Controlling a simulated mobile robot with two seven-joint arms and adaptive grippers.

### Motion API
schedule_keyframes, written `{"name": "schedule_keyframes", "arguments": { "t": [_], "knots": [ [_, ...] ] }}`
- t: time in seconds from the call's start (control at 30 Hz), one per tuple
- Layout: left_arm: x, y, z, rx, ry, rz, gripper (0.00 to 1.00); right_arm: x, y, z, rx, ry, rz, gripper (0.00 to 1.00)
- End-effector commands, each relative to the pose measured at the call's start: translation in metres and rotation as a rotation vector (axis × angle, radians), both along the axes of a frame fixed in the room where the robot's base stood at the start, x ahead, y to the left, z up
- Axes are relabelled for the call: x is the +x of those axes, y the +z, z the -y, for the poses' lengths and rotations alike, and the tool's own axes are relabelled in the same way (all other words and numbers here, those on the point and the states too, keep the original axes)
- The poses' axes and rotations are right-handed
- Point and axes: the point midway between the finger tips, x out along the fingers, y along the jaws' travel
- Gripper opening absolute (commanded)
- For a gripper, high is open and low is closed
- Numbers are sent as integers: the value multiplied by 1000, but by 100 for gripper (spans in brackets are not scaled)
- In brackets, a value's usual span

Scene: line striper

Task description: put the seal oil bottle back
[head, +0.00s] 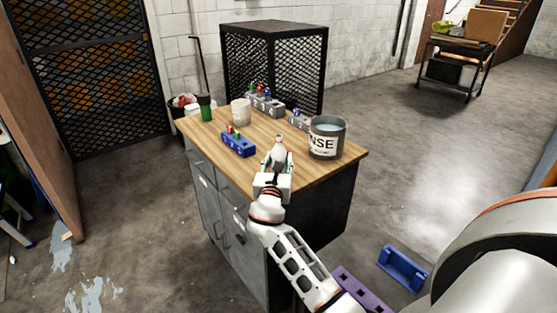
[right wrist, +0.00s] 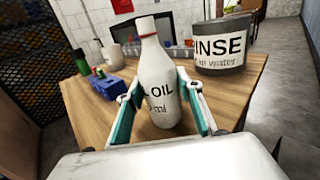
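The seal oil bottle (right wrist: 158,85) is white with a narrow neck, a red ring and "OIL" lettering. It stands between the fingers of my right gripper (right wrist: 160,100), whose teal pads appear to touch its two sides. In the head view the bottle (head: 279,149) shows at the near edge of the wooden tabletop, at the end of my right gripper (head: 275,170). I cannot tell whether its base rests on the wood. My left gripper is not in view.
On the cabinet's wooden top (head: 200,132) are a grey rinse pot (head: 327,139) right of the bottle, a blue holder (head: 238,145) to the left, a white cup (head: 241,112), a green bottle (head: 205,107) and grey holders (head: 265,104) behind. A blue tray (head: 403,268) lies on the floor.

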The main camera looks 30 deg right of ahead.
Motion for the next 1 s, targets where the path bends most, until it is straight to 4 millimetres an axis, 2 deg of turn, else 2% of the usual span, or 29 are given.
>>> {"name": "schedule_keyframes", "arguments": {
  "t": [0.47,0.57,1.0],
  "knots": [
    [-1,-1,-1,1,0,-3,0,-1,5,-1,2,1,1,50],
    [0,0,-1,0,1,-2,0,-10,3,-10,1,2,0,50],
    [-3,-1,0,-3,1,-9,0,-75,3,-64,3,1,0,50]
  ]
}}
